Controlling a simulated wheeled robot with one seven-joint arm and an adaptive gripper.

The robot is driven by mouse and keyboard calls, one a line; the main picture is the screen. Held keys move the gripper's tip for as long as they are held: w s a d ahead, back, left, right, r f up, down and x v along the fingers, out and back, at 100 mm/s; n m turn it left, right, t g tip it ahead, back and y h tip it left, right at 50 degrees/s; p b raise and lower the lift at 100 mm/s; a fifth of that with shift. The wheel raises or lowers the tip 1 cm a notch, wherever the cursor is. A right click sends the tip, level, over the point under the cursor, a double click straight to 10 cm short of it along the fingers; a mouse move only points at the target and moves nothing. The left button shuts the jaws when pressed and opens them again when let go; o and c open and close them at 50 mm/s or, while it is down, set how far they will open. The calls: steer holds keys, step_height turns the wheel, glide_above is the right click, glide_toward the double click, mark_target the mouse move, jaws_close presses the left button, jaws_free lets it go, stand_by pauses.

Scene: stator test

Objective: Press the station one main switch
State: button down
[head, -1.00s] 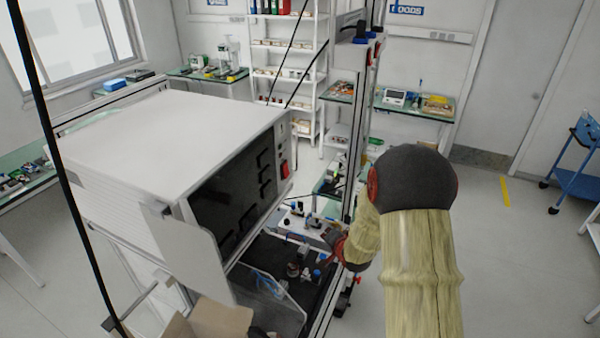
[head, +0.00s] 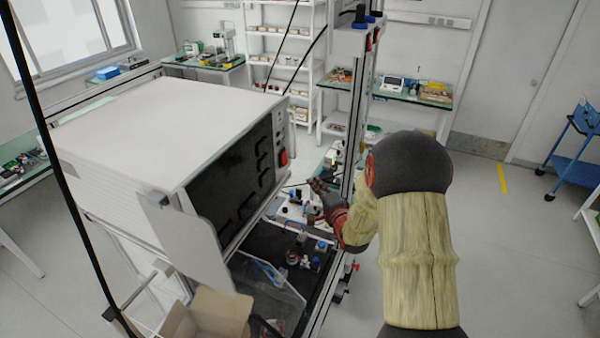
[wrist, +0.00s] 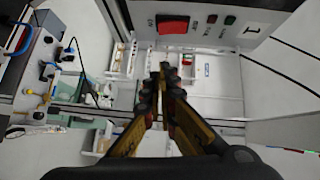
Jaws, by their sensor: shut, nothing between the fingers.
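The red main switch (head: 283,158) is on the right edge of the front of the big white cabinet (head: 150,125). In the wrist view the red switch (wrist: 172,24) is at the top, on a grey panel beside a plate marked 1 (wrist: 252,30). My gripper (head: 318,184) is to the right of the switch and a little lower in the head view. In the wrist view my gripper (wrist: 165,68) has its fingertips together, empty, below the switch in the picture. They appear apart from it.
An upright metal post (head: 356,110) stands close behind my arm. Below is a black work surface (head: 262,245) with small parts. A cardboard box (head: 205,315) is at the front.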

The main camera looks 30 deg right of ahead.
mark_target(284, 158)
steer(key=w+a+f+p, duration=0.1)
steer(key=w+p, duration=0.3)
steer(key=w, duration=0.8)
steer(key=shift+w+f, duration=0.2)
steer(key=shift+w, duration=0.2)
steer(key=shift+a, duration=0.15)
steer(key=b, duration=0.3)
steer(key=shift+w+a+f+m+t, duration=0.15)
steer(key=shift+w+a+m+t, duration=0.05)
steer(key=shift+w+m+t, duration=0.15)
steer(key=shift+f+b, duration=0.1)
steer(key=shift+b, duration=0.2)
